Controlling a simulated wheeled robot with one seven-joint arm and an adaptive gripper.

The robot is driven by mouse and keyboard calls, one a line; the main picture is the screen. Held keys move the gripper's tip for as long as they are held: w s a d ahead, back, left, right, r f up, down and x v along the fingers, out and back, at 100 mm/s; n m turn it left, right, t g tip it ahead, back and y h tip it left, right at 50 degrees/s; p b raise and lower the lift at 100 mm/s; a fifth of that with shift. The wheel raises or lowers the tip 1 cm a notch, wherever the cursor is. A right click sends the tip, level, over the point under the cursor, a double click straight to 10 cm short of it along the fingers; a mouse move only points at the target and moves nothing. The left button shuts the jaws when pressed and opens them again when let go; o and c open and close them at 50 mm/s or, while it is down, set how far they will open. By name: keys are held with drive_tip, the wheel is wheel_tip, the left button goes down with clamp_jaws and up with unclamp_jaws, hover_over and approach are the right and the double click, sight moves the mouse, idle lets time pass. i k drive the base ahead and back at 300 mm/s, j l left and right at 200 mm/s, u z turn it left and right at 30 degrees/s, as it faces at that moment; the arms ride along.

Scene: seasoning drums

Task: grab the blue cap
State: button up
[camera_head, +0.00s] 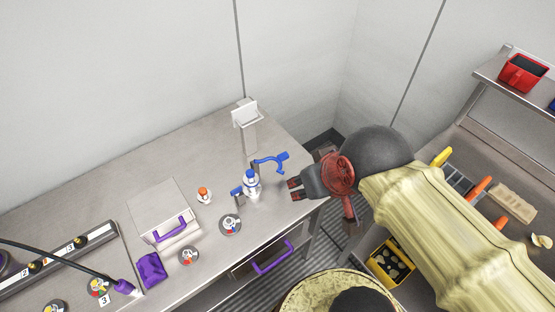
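A small white-and-blue bottle with a blue cap (251,174) on top stands upright on the grey table, near its right part. My gripper (292,190) is to the right of the bottle, near the table's right edge. Its dark fingers point left toward the bottle. They look parted, with nothing visible between them, and are apart from the cap. The cap is not covered by the arm.
A blue curved handle (270,162) is just behind the bottle, beside a white dispenser post (247,120). A smaller bottle with an orange cap (204,194) and a box with a purple handle (168,230) stand left. A round drum (300,298) is at the front.

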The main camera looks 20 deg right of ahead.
sight(251, 178)
drive_tip(key=k+j+z, duration=0.15)
drive_tip(key=j, duration=0.25)
drive_tip(key=k+j+z, duration=0.2)
drive_tip(key=j, duration=0.15)
drive_tip(key=k+j+z, duration=0.15)
drive_tip(key=j, duration=0.2)
drive_tip(key=k+j+z, duration=0.15)
drive_tip(key=j, duration=0.2)
